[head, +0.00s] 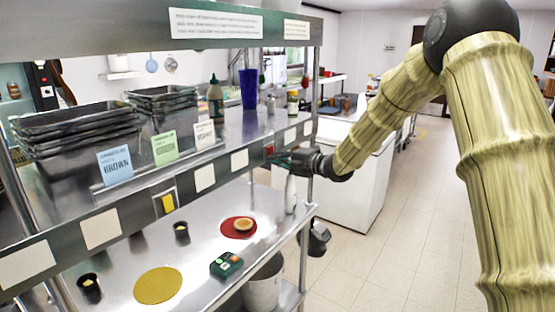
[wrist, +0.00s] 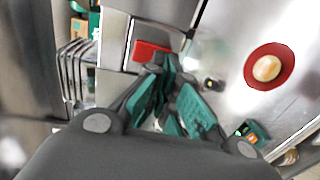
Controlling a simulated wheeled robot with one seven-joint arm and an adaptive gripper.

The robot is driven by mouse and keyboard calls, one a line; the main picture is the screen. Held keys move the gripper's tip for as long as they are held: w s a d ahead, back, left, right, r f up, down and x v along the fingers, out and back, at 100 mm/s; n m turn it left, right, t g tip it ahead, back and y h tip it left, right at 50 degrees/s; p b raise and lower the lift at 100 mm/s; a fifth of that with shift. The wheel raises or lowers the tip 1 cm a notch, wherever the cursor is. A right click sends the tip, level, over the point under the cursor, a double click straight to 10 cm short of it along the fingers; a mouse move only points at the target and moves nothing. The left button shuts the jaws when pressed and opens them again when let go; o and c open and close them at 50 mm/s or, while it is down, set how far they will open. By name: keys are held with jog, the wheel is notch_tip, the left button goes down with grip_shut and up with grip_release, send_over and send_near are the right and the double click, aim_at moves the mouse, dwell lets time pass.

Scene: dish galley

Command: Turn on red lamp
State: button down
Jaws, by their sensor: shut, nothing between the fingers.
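A small red lamp (head: 269,150) sits on the front edge of the upper steel shelf (head: 240,130). In the wrist view it is a red block (wrist: 150,52) in a metal-edged housing, just beyond my fingertips. My gripper (head: 279,160) has teal fingers and is shut and empty. In the head view its tips are at the shelf edge beside the lamp. The wrist view shows the closed fingers (wrist: 160,75) overlapping the lamp's lower edge. I cannot tell whether they touch it.
A yellow lamp-like panel (head: 168,203) is on the same shelf edge. Below, the counter holds a green button box (head: 226,264), a red mat (head: 229,232) with a bun (head: 243,225), a yellow disc (head: 158,286) and small dark cups. The floor at right is open.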

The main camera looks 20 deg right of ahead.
jog(key=shift+f+b, duration=0.15)
jog(key=shift+b, duration=0.15)
jog(key=s+d+f+b, duration=0.1)
jog(key=s+d+b, duration=0.5)
jog(key=s+d, duration=0.2)
jog(key=shift+s+d+f+t+b, duration=0.15)
jog(key=shift+s+f+t+b, duration=0.2)
jog(key=shift+s, duration=0.85)
jog(key=shift+f, duration=0.15)
